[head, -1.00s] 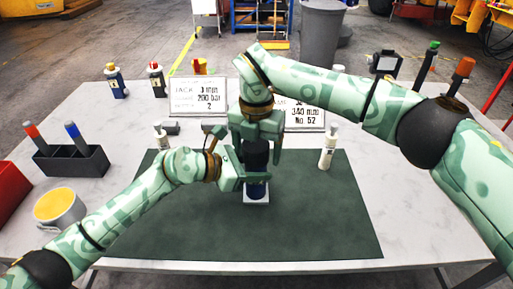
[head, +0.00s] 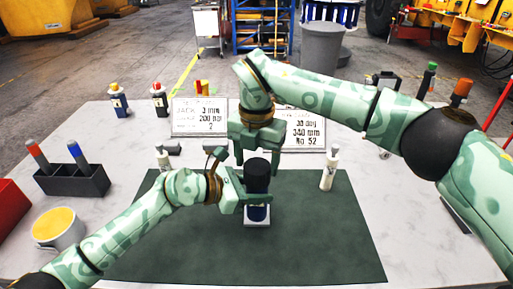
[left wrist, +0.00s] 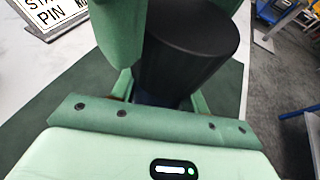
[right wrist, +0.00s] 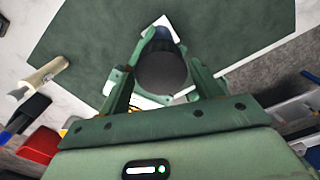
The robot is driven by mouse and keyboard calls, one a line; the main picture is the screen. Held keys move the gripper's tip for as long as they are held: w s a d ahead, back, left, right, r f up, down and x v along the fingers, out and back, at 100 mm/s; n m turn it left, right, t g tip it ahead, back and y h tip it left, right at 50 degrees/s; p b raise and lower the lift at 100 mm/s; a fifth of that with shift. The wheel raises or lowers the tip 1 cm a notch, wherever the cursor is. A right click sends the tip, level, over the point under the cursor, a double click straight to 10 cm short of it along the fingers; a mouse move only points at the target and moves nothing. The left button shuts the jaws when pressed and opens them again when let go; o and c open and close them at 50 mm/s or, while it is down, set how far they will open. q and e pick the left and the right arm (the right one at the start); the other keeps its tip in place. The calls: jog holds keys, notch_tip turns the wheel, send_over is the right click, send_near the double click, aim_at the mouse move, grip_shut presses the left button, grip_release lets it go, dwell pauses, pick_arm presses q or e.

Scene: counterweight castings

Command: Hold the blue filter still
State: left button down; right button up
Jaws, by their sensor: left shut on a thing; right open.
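The blue filter (head: 257,212) stands upright on a small white plate (head: 257,223) on the dark green mat, its upper part black. My left gripper (head: 256,198) is shut around its lower part, coming from the left. The black top (left wrist: 190,45) fills the middle of the left wrist view. My right gripper (head: 257,166) points down over the filter, open, with a finger on each side of the black top. The right wrist view shows that top (right wrist: 162,72) between the spread fingers, with gaps at the sides. Much of the blue body is hidden by the left fingers.
The green mat (head: 330,240) is largely clear. White bottles (head: 328,172) stand at its back. Sign plates (head: 200,117) are behind. A dark holder with markers (head: 75,182), a yellow-filled mug (head: 57,228) and a red box (head: 10,205) are at left.

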aim_at(257, 165)
jog(key=shift+f, duration=1.65)
jog(key=c, duration=0.8)
jog(key=o, duration=1.1)
pick_arm(q)
jog(key=shift+d, duration=0.1)
pick_arm(e)
jog(key=shift+r, duration=0.15)
notch_tip(257, 165, up, 4)
jog(key=shift+r, duration=0.2)
pick_arm(q)
jog(key=c, duration=0.6)
grip_release()
jog(key=shift+c, duration=0.2)
jog(key=shift+a, duration=0.2)
